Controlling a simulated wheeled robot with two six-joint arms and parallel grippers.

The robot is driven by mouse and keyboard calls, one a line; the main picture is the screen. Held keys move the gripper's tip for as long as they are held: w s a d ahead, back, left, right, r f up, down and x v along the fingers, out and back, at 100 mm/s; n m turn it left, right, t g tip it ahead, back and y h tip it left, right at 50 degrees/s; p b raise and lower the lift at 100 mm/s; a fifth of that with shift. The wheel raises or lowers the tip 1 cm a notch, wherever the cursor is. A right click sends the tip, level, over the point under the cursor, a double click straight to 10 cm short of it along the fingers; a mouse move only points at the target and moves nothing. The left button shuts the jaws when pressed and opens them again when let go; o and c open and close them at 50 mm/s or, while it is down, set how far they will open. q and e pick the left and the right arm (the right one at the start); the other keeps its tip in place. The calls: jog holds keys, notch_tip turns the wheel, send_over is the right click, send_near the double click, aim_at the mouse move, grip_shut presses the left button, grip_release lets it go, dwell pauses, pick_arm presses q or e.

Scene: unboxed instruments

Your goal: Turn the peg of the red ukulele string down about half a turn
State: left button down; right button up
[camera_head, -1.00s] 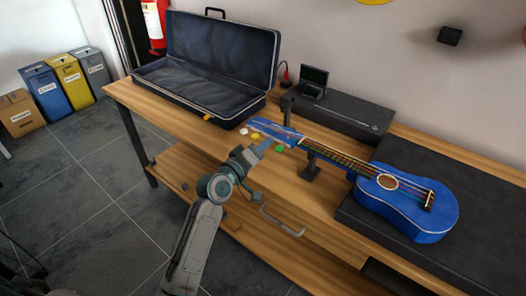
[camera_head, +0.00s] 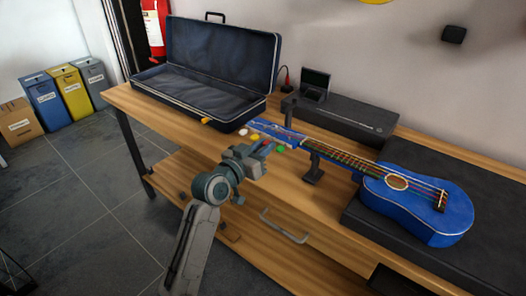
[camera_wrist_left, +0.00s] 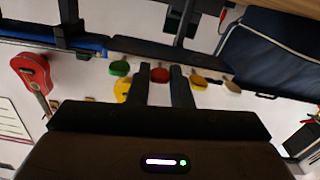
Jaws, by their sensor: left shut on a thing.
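The blue ukulele (camera_head: 417,206) lies with its body at the right and its neck pointing left. Its neck rests on a dark stand (camera_head: 314,170). Coloured pegs stick out of the headstock (camera_head: 273,128), among them a green peg (camera_head: 279,148) and a yellow one (camera_head: 254,137). My left gripper (camera_head: 268,147) is at the headstock's near side. In the left wrist view my left gripper (camera_wrist_left: 161,76) is shut on the red peg (camera_wrist_left: 160,74), whose knob shows between the fingers. The green peg (camera_wrist_left: 119,68) is beside it. My right gripper is not in view.
An open dark case (camera_head: 205,80) stands at the bench's back left. A black box (camera_head: 345,115) with a small device (camera_head: 314,84) sits behind the neck. A dark mat (camera_head: 365,222) lies under the ukulele body. The wooden bench top (camera_head: 180,120) is clear at the front left.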

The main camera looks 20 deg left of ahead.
pick_arm(q)
jog(key=shift+m, duration=0.7)
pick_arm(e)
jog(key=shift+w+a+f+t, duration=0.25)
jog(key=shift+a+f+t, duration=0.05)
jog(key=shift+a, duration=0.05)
pick_arm(q)
jog(key=c, duration=1.6)
grip_release()
jog(key=v, duration=1)
jog(key=shift+s+a, duration=0.15)
jog(key=shift+s, duration=0.2)
